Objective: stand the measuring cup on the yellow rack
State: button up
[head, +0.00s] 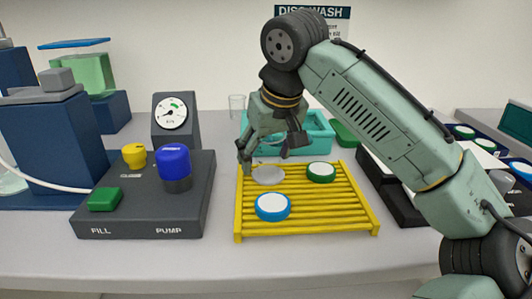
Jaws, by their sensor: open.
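The yellow rack (308,229) lies on the counter in the middle of the head view. A small clear vessel (237,104), which looks like the measuring cup, stands upright at the back of the counter, left of my gripper. My gripper (268,152) is open above the rack's back left part, near the grey disc. I see nothing held in it. Whether a fingertip touches the rack or disc is unclear.
A dark pump console (140,222) with green, yellow and blue knobs stands left of the rack, with a gauge (172,113) behind it. A teal tray (322,133) is behind the rack. Dark trays with discs stand at the right. The counter in front of the rack is clear.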

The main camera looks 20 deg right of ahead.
jog(key=v, duration=1.2)
jog(key=shift+r, duration=0.2)
